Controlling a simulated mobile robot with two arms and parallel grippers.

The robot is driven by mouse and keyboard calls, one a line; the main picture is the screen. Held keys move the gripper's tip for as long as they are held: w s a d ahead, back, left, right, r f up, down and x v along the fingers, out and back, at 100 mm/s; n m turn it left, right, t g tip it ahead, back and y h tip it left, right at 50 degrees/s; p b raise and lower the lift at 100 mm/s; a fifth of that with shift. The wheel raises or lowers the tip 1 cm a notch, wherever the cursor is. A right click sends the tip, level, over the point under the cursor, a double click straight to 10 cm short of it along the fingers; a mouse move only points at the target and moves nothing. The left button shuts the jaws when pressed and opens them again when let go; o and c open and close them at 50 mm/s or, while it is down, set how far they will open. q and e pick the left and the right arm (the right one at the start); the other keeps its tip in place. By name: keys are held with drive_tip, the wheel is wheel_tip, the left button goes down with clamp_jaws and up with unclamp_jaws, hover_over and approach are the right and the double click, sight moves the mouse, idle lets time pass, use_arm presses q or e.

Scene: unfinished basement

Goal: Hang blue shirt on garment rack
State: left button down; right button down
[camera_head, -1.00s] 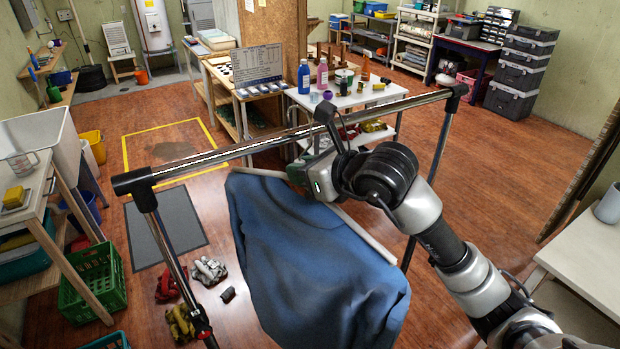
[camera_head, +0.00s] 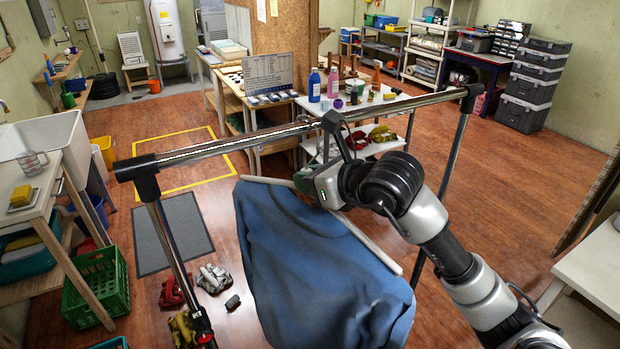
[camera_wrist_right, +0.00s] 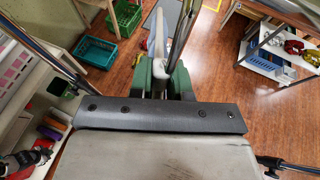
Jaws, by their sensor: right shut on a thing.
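The blue shirt (camera_head: 320,265) hangs from a pale hanger (camera_head: 372,245) in the head view. My right gripper (camera_head: 312,185) is shut on the hanger near its top, just below the garment rack's top rail (camera_head: 225,145). In the right wrist view, the pale hanger (camera_wrist_right: 159,45) stands between the green fingers of my right gripper (camera_wrist_right: 160,75). A dark hook-like piece (camera_head: 334,122) crosses the rail above the gripper; I cannot tell whether it rests on the rail. My left gripper is not in view.
The rack's left post (camera_head: 175,255) and right post (camera_head: 440,190) stand either side of the shirt. Gloves (camera_head: 213,278) and a green crate (camera_head: 97,288) lie on the floor at left. A white table (camera_head: 590,270) is at right. Open floor lies beyond the rack.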

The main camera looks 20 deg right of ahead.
drive_tip(key=c, duration=1)
unclamp_jaws()
